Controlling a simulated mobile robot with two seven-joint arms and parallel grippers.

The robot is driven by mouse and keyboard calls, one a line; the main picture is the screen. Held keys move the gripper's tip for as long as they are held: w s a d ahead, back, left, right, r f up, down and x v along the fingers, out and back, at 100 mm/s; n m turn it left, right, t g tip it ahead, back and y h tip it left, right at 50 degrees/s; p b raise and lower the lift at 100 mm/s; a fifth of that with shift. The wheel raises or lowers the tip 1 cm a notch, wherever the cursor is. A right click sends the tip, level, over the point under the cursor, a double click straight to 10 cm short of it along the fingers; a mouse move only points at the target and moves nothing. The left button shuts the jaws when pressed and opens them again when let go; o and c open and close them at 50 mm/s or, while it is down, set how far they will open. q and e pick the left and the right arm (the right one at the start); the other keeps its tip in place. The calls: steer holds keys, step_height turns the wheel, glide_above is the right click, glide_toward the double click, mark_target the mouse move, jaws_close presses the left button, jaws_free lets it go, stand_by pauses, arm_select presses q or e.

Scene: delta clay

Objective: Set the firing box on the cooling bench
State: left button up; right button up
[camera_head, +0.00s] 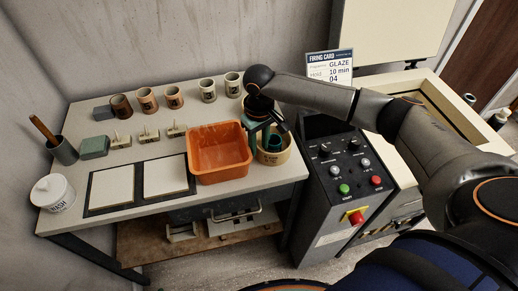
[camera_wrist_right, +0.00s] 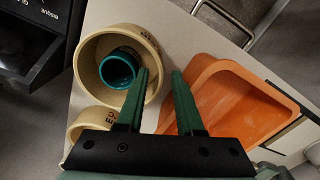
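The likely firing box is a round cream container (camera_head: 274,158) at the right end of the work table (camera_head: 225,199); it also shows in the right wrist view (camera_wrist_right: 83,72). A teal cup (camera_wrist_right: 118,68) stands inside it. My right gripper (camera_head: 264,132) is over this container, partly hidden by its own wrist. In the right wrist view its two green fingers (camera_wrist_right: 160,72) are apart, with the container's right rim between them in the picture. Contact cannot be told. My left gripper is not in view. Which surface is the cooling bench is not clear.
An orange bin (camera_head: 219,171) stands close left of the container. A second cream container (camera_wrist_right: 84,122) is close beside it. Several mugs (camera_head: 174,97), two pale tiles (camera_head: 166,175) and a lidded white jar (camera_head: 52,192) occupy the table. A control panel (camera_head: 342,165) stands right.

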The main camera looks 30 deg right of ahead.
step_height(320, 180, up, 9)
stand_by(0.3)
